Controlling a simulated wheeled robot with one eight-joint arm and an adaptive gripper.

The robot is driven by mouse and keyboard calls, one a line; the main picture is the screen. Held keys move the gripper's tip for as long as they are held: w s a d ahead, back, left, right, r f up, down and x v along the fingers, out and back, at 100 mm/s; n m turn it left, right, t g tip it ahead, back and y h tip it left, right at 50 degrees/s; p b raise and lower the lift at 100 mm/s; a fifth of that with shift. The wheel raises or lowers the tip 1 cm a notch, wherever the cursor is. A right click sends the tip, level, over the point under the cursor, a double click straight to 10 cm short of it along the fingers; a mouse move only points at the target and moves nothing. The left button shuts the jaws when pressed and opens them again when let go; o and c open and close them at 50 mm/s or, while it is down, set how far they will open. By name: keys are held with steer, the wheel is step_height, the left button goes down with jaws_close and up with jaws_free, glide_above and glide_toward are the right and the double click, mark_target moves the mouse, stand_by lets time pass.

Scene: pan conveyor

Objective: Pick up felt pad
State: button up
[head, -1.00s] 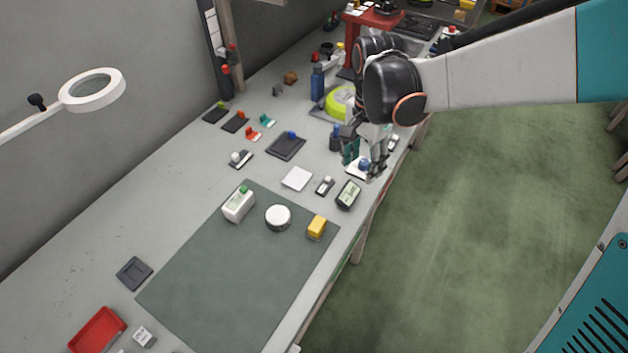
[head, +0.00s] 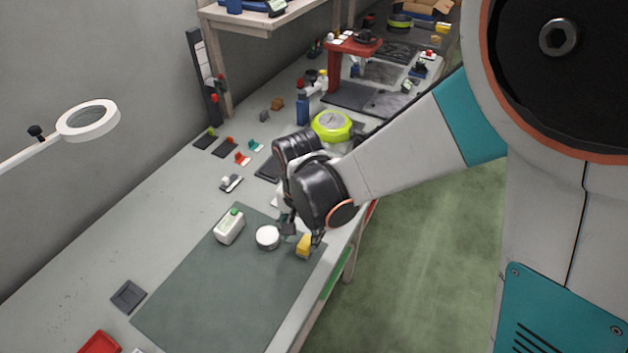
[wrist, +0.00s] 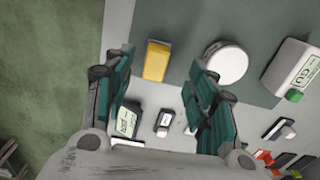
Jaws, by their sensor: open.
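No label marks the felt pad, and I cannot tell for certain which item it is. A small yellow block (head: 303,246) lies on the dark green mat (head: 190,290) near its right edge. My gripper (head: 303,233) is open and pointing down just above that end of the mat. In the wrist view the yellow block (wrist: 157,61) shows between the two teal fingers (wrist: 164,62), with no visible contact. A thin white square, mostly hidden behind my arm in the head view, lies beyond the mat.
A round white puck (head: 267,237) and a white box with a green cap (head: 229,226) stand close beside the yellow block. A small display device (wrist: 127,121) lies below it in the wrist view. The mat's near part is clear. The table's right edge is close.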

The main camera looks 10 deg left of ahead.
mark_target(306, 242)
steer(key=f+b, duration=0.1)
steer(key=f, duration=0.3)
steer(key=f+b, duration=0.1)
steer(key=shift+w+d+f+b, duration=0.3)
steer(key=shift+f+b, duration=0.05)
steer(key=shift+f, duration=0.05)
steer(key=shift+r, duration=0.1)
jaws_close()
